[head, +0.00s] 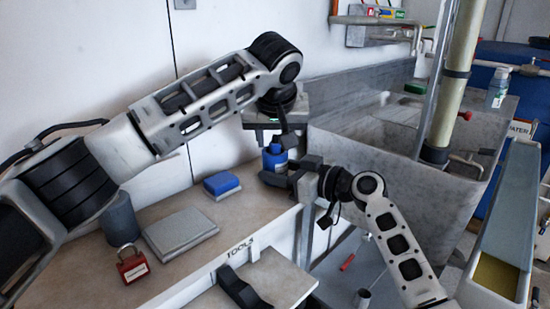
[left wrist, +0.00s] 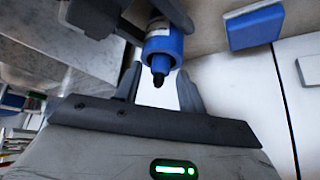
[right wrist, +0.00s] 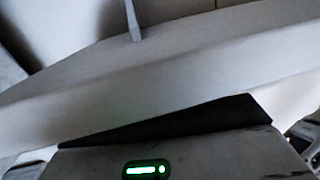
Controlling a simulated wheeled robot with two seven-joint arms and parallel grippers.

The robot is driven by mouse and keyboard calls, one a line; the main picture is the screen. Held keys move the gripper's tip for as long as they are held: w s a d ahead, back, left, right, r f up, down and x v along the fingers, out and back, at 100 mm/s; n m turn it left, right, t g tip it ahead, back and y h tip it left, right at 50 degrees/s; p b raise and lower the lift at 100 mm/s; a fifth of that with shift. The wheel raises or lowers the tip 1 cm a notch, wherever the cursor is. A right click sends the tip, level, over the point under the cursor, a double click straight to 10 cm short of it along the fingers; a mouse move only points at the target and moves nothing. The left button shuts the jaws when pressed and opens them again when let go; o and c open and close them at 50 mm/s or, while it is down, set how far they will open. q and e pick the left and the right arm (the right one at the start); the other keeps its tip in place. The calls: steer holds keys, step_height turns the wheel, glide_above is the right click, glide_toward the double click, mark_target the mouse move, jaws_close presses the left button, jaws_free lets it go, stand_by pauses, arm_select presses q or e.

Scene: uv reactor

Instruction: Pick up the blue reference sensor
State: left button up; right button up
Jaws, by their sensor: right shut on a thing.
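The blue reference sensor (head: 275,158) is a short blue cylinder with a black tip, upright above the back right end of the bench. In the left wrist view the sensor (left wrist: 164,50) has its black tip between my left gripper's fingers, with visible gaps at the sides. My left gripper (head: 275,138) is open, pointing down just above the sensor. My right gripper (head: 287,171) is shut on the sensor's lower part, coming from the right. Its dark jaws show behind the sensor in the left wrist view. The right wrist view shows no sensor, and its fingers are mostly hidden.
The bench (head: 165,265) carries a blue block (head: 221,184), a grey flat box (head: 180,233), a dark cylinder (head: 122,217) and a red padlock (head: 132,264). A grey sink (head: 400,180) stands to the right. A white wall is close behind my left arm.

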arm_select(q)
jaws_close()
step_height(320, 180, up, 10)
stand_by(0.4)
arm_select(e)
steer(key=o, duration=0.8)
